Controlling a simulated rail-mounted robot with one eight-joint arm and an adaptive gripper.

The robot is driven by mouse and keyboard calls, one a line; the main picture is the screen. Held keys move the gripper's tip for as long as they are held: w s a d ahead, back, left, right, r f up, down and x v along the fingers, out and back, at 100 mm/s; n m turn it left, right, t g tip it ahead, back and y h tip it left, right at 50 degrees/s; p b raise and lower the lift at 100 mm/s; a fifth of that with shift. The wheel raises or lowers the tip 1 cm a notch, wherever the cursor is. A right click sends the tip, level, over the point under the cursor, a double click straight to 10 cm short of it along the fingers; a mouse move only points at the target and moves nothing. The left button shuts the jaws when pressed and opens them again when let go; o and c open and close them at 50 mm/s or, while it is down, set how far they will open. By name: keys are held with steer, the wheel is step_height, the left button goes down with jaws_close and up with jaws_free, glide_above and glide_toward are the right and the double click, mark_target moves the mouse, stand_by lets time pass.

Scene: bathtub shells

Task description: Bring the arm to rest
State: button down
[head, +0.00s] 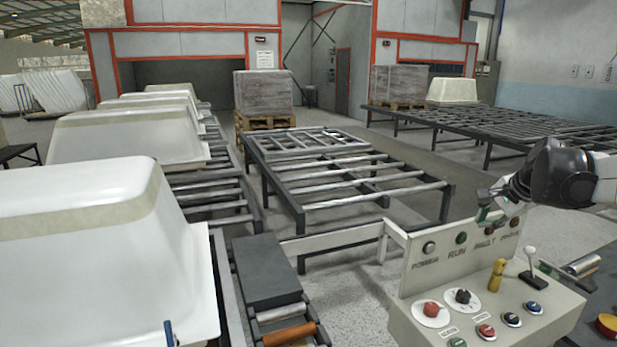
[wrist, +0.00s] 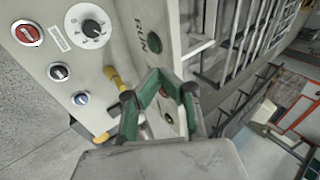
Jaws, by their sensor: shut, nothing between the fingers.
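My gripper (head: 485,213) is at the right of the head view, just above the upright back panel of the control box (head: 400,316). Its arm comes in from the right edge, with a black wrist joint. In the wrist view, the green and black fingers of my gripper (wrist: 160,80) are in front of the box panel, near the yellow-handled switch (wrist: 118,78). The fingers are shut with nothing seen between them. I cannot tell whether they touch the panel.
White tub shells (head: 85,260) line the left on rollers. A dark metal frame table (head: 375,200) stands in the middle. The box carries a lever (head: 531,262), a yellow switch (head: 496,275) and several knobs. Another rack (head: 480,125) stands at the back right. Open floor lies between.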

steer(key=s+a+r+n, duration=0.1)
steer(key=s+a+n, duration=0.3)
steer(key=a, duration=0.6)
steer(key=s+a+f+n, duration=0.4)
steer(key=s+a+n, duration=0.1)
steer(key=s+a, duration=0.4)
steer(key=s+a+f+n, duration=0.4)
steer(key=s+a+n, duration=0.2)
steer(key=s+a, duration=0.4)
steer(key=s, duration=0.4)
steer(key=shift+a+f, duration=0.1)
